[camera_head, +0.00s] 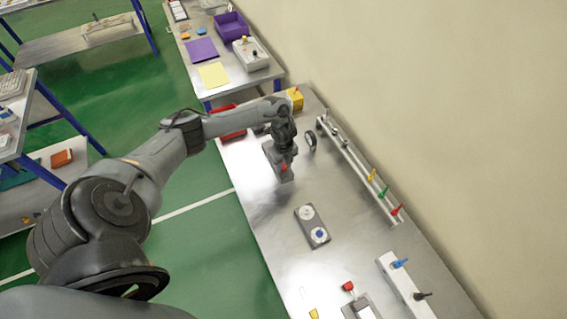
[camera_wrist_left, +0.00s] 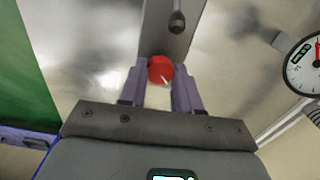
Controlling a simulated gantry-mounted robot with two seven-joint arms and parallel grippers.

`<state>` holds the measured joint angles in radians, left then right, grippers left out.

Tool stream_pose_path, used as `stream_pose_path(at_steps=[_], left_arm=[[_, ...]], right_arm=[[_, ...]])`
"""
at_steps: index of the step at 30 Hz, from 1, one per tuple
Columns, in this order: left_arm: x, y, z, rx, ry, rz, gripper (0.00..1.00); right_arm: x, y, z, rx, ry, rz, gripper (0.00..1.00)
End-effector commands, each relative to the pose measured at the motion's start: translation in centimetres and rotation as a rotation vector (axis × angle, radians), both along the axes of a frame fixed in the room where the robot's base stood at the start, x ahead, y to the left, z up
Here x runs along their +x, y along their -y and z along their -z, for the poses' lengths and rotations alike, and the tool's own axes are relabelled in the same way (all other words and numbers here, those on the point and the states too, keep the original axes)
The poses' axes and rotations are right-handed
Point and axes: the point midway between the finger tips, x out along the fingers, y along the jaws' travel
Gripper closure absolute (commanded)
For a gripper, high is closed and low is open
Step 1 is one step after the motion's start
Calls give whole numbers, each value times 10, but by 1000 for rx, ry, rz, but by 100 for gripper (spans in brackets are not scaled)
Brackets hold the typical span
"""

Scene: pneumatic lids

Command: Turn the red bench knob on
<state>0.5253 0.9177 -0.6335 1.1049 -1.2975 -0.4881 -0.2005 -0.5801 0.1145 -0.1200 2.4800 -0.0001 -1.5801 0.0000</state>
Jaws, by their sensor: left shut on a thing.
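The red knob (camera_wrist_left: 160,69) with a white pointer line sits between the fingers of my left gripper (camera_wrist_left: 160,88) in the left wrist view. The fingers are shut on it from both sides. The knob is on a grey plate (camera_wrist_left: 172,30), which also carries a dark lever or knob (camera_wrist_left: 177,20) farther along. In the head view the red knob (camera_head: 284,168) shows just below my left gripper (camera_head: 283,158), at the near end of the plate on the bench. My right gripper does not show.
A round gauge (camera_wrist_left: 304,65) stands to the right in the wrist view. On the bench (camera_head: 340,215) are a plate with two dials (camera_head: 312,226), a pipe rail with coloured handles (camera_head: 360,165), a yellow box (camera_head: 295,98) and a red tray (camera_head: 227,122). Bare metal lies between them.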

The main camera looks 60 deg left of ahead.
Motion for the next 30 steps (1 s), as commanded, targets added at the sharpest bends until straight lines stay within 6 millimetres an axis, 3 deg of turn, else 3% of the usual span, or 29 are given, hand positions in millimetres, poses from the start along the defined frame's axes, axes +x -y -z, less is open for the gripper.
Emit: stream_pose_path(at_steps=[8, 30], left_arm=[[0, 1, -4, -1, -1, -164, 98], [-1, 1, -4, -1, -2, -861, 98]], right_arm=[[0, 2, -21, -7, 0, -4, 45], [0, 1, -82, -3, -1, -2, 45]])
